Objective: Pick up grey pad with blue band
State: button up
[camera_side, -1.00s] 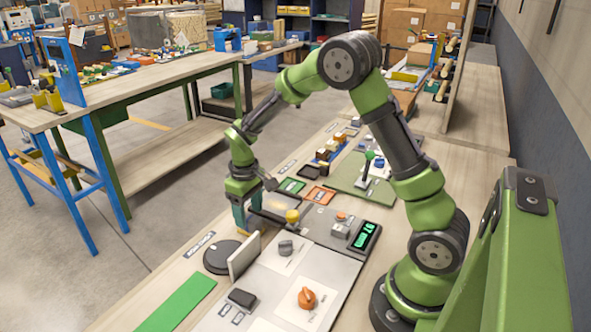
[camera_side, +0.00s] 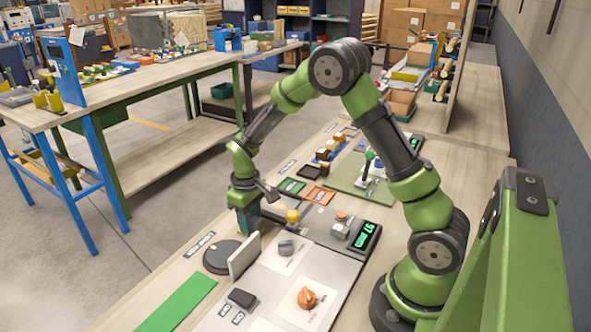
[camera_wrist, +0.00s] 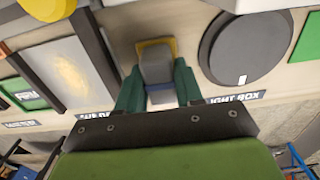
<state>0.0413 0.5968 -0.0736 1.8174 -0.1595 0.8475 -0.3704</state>
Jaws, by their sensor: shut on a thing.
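The grey pad (camera_wrist: 155,66) with a blue band (camera_wrist: 160,97) is between the two teal fingers of my gripper (camera_wrist: 157,80) in the wrist view. The fingers are shut on its sides. A yellow patch (camera_wrist: 155,42) shows just beyond the pad on the bench. In the side view my gripper (camera_side: 247,222) is low at the bench's left edge. The pad is hidden there by the fingers. I cannot tell whether the pad still touches the bench.
A dark round disc (camera_side: 221,257) and an upright pale plate (camera_side: 244,256) stand close in front of my gripper. A yellow knob (camera_side: 292,216) is to its right. A lit panel (camera_wrist: 75,68) lies left of the pad in the wrist view. Open floor is left of the bench.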

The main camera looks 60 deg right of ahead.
jog(key=shift+r, duration=0.1)
notch_tip(320, 180, up, 10)
jog(key=shift+f, duration=0.1)
dwell(0.3)
